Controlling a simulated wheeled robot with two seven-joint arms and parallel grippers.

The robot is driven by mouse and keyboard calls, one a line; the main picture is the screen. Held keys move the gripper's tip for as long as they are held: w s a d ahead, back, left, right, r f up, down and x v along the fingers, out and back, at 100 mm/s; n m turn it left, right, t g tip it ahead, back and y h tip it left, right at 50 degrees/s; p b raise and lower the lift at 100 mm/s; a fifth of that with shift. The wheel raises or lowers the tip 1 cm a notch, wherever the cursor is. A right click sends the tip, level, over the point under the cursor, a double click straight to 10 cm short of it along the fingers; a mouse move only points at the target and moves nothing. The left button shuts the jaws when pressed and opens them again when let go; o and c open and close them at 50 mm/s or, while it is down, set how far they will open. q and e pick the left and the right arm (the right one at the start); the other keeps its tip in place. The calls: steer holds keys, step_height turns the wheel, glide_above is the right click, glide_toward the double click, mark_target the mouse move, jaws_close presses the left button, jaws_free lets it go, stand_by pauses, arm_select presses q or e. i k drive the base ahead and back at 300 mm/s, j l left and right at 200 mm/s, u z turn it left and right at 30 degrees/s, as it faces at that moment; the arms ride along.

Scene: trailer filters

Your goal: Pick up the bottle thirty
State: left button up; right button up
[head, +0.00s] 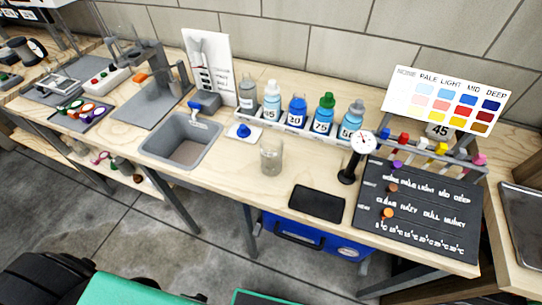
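A row of bottles with number labels stands in a white rack (305,131) at the back of the wooden bench. A blue bottle (297,106) with a blue cap, in the middle of the row, has a two-digit label ending in 0; its first digit is too small to read surely, so I cannot tell that it is thirty. Beside it are a light blue white-capped bottle (271,95), a green-capped bottle labelled 75 (324,112) and another light blue bottle (352,120). A grey bottle (248,92) is at the left end. Neither gripper is in view.
A glass beaker (271,160), a black pad (316,203) and a round-dial gauge (358,155) stand before the rack. A sink (182,145) is left, a black marker board (418,212) right. A blue box (315,238) is below.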

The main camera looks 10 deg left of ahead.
mark_target(298, 106)
steer(key=k+l, duration=0.15)
steer(key=l, duration=0.3)
steer(key=k+l+z, duration=0.1)
steer(key=l, duration=0.35)
steer(key=k+l+z, duration=0.1)
steer(key=l, duration=0.35)
steer(key=k+l, duration=0.2)
steer(key=l, duration=0.25)
